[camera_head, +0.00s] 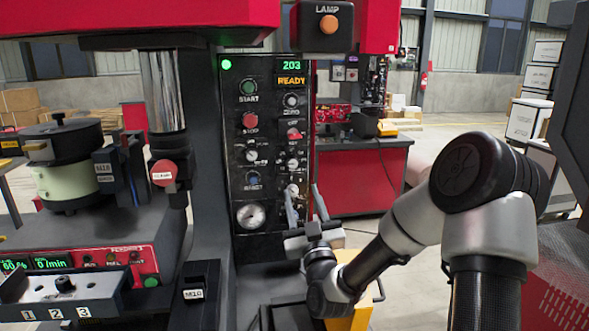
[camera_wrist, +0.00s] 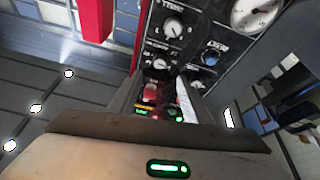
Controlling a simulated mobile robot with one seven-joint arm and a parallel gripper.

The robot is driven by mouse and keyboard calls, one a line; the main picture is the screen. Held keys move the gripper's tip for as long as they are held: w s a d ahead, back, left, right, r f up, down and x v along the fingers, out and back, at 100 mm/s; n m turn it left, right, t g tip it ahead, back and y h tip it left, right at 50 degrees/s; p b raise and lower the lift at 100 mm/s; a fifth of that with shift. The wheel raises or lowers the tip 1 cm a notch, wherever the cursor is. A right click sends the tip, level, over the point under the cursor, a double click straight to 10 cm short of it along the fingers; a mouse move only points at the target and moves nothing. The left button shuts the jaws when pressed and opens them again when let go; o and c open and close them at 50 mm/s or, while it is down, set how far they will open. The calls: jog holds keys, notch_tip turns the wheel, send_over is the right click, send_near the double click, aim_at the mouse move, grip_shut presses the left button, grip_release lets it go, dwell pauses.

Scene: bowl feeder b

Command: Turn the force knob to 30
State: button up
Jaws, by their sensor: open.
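The control panel (camera_head: 270,210) is black, with a left and a right column of controls. The right column has several pale knobs: a low one (camera_head: 292,188), one above it (camera_head: 293,163), and a top one marked ZERO (camera_head: 291,100). The small labels are too blurred to tell which is the force knob or its setting. My gripper (camera_head: 304,190) is open and empty, fingers upward, in front of the panel's lower right. In the wrist view the low knob (camera_wrist: 173,28) shows beyond my fingertips, and the knob above it (camera_wrist: 160,63) shows between them. Contact cannot be told.
The panel's display (camera_head: 291,65) reads 203 and a lit READY (camera_head: 292,81) is below. A red STOP button (camera_head: 250,120), a blue button (camera_head: 252,180) and a gauge (camera_head: 251,215) are in the left column. The bowl feeder (camera_head: 62,165) stands left.

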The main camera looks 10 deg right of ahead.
aim_at(293, 165)
jog(key=p+x, duration=0.1)
jog(key=x, duration=0.9)
jog(key=shift+w, duration=0.1)
jog(key=c, duration=1.1)
